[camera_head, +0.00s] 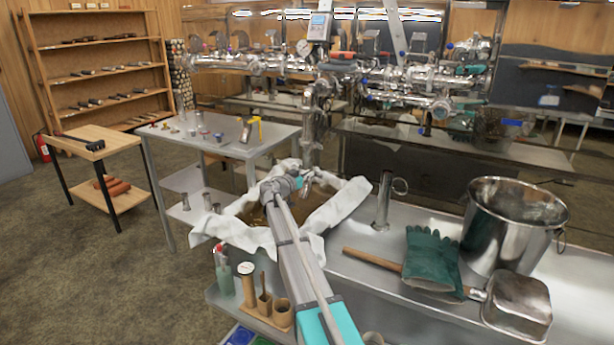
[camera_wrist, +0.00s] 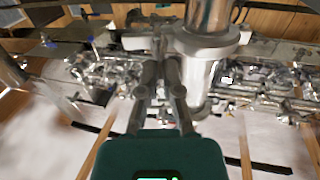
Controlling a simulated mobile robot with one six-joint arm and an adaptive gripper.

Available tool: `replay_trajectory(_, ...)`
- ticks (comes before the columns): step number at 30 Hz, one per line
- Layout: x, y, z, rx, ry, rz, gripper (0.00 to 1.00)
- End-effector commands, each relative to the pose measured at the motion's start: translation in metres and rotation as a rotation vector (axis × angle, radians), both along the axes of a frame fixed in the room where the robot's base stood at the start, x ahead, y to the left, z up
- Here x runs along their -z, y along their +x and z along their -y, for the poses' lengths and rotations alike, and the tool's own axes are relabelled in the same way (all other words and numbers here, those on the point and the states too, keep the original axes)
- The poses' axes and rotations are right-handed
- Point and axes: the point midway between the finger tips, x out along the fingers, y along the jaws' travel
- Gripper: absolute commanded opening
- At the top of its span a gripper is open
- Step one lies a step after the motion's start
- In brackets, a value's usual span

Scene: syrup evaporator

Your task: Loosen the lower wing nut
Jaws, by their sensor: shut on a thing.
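The lower wing nut (camera_wrist: 150,43) looks like a light grey bar at my fingertips, beside a clamp (camera_wrist: 212,42) around a vertical steel pipe (camera_wrist: 208,14). My gripper (camera_wrist: 158,62) is shut on the wing nut, and its fingertips hide part of it. In the head view, the vertical pipe (camera_head: 310,130) comes down from the pipework, and my gripper (camera_head: 304,178) is at its lower end, above the cloth-lined box. The wing nut is too small and covered to make out there.
White cloth (camera_head: 340,205) drapes the box of brown liquid below my gripper. A steel bucket (camera_head: 510,220), green gloves (camera_head: 432,262) and a wooden-handled scoop (camera_head: 518,300) lie to the right. A grey table (camera_head: 225,140) with small parts stands behind left.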

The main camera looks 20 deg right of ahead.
Motion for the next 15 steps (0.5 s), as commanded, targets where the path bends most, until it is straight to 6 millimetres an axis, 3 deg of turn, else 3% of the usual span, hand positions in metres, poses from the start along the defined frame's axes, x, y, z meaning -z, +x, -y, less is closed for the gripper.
replay_trajectory(15, 0.0008, 0.003, -0.0007, 0.003, -0.102, -0.231, 0.0)
